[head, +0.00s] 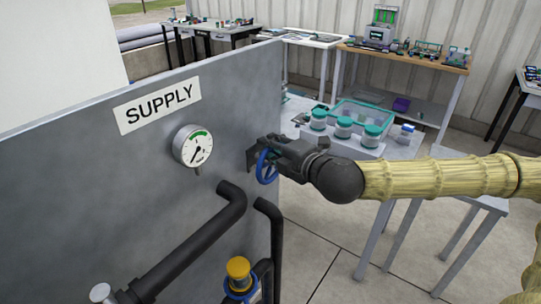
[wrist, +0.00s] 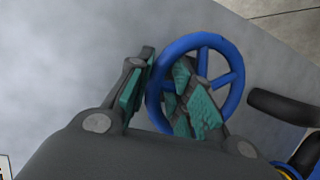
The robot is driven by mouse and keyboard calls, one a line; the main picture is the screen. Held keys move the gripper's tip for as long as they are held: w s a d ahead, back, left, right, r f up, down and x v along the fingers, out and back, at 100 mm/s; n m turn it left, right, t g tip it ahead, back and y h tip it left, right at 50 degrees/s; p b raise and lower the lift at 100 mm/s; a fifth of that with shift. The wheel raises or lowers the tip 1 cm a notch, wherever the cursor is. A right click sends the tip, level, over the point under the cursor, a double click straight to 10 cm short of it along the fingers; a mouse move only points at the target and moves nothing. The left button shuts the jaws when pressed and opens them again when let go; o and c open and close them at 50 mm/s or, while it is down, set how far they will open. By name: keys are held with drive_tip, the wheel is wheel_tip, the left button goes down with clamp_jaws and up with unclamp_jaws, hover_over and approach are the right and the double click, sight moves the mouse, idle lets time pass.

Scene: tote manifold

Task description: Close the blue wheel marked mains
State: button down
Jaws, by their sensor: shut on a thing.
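A blue spoked wheel (head: 264,172) stands on the right part of the grey panel, and it fills the middle of the wrist view (wrist: 238,84). My gripper (head: 262,157) reaches in from the right. In the wrist view my gripper (wrist: 160,92) has one teal-padded finger outside the wheel's left rim and the other across the inside of the wheel, by the spokes. It is shut on the rim between them. No mains marking is readable in either view; the wheel's hub is partly hidden by the finger.
The grey panel (head: 75,170) carries a SUPPLY sign (head: 158,104) and a round gauge (head: 193,146). Dark pipes (head: 185,252) bend out below the wheel. A yellow-capped fitting (head: 238,268) with blue beneath stands lower. A table with teal-lidded jars (head: 343,127) is behind my arm.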

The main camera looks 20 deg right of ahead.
drive_tip(key=shift+w+d+r, duration=0.25)
drive_tip(key=shift+r, duration=0.4)
drive_tip(key=c, duration=1.5)
unclamp_jaws()
drive_tip(key=shift+c, duration=0.2)
drive_tip(key=shift+o, duration=0.4)
drive_tip(key=shift+f, duration=0.1)
drive_tip(key=shift+s+a+f, duration=0.1)
drive_tip(key=shift+s+f, duration=0.05)
drive_tip(key=shift+f, duration=0.15)
drive_tip(key=shift+r, duration=0.1)
